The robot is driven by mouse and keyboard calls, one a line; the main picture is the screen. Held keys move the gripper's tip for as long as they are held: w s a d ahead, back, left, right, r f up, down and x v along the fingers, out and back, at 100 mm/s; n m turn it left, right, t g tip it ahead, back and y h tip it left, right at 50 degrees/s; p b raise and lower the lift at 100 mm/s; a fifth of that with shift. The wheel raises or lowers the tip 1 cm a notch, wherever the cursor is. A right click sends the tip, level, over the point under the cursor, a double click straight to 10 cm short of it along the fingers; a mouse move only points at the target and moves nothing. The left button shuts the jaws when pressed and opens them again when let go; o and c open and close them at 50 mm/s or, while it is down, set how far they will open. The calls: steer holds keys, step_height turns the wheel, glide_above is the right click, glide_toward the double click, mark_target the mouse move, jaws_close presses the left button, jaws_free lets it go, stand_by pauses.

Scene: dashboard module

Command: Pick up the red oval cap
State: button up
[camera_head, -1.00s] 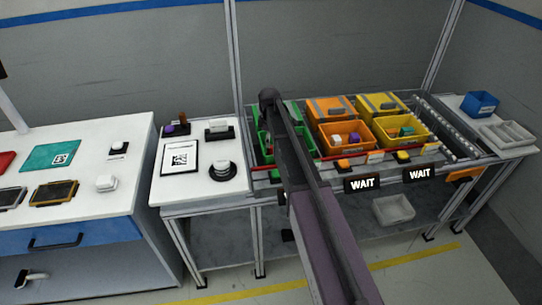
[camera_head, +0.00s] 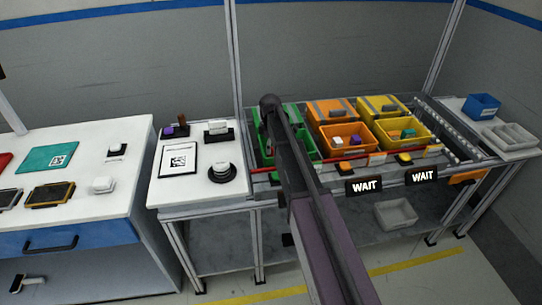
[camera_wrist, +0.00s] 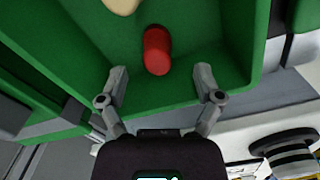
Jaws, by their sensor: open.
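The red oval cap (camera_wrist: 157,51) lies inside the green bin (camera_wrist: 215,85) in the wrist view, close to the bin's near wall. My gripper (camera_wrist: 161,80) is open, with one finger on each side of the space below the cap in the picture. The fingers do not touch the cap. In the head view the green bin (camera_head: 310,147) is mostly behind my arm, and the cap and my gripper's fingers are hidden there.
A pale object (camera_wrist: 122,5) lies in the same bin at the picture's top edge. Orange (camera_head: 345,152) and yellow (camera_head: 408,146) bins stand to the right. A white side table (camera_head: 195,188) with a round black-and-white device (camera_head: 222,172) is to the left.

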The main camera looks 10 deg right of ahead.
steer(key=shift+d+f+b, duration=0.2)
steer(key=shift+f+b, duration=1.65)
steer(key=shift+f, duration=0.3)
steer(key=shift+c, duration=0.2)
steer(key=c, duration=1)
